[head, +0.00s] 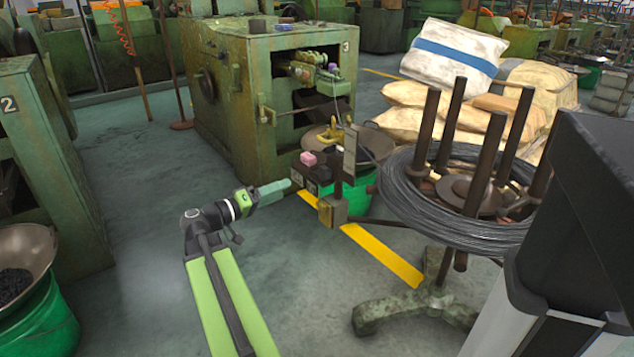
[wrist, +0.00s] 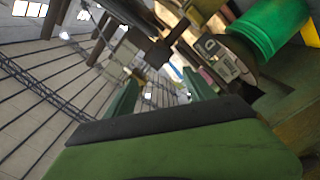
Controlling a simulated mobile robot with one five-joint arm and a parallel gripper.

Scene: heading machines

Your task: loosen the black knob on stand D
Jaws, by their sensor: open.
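My gripper (head: 282,187) is in the middle of the head view, reaching right toward a small dark stand (head: 312,187) in front of machine 3. In the wrist view my gripper (wrist: 160,92) shows two green fingers spread apart with nothing held between them. A pale plate marked D (wrist: 210,46) shows beyond the fingers, up and right of the gap. I cannot pick out the black knob with certainty in either view. A pink block (head: 308,158) sits on top of the dark stand, left of a dark block.
A wire coil (head: 400,205) on a reel with upright posts stands to the right. Machine 3 (head: 225,110) is behind, and machine 2 (head: 30,140) is at left. A green tub (head: 45,325) stands lower left. The floor (head: 120,190) between the machines is clear.

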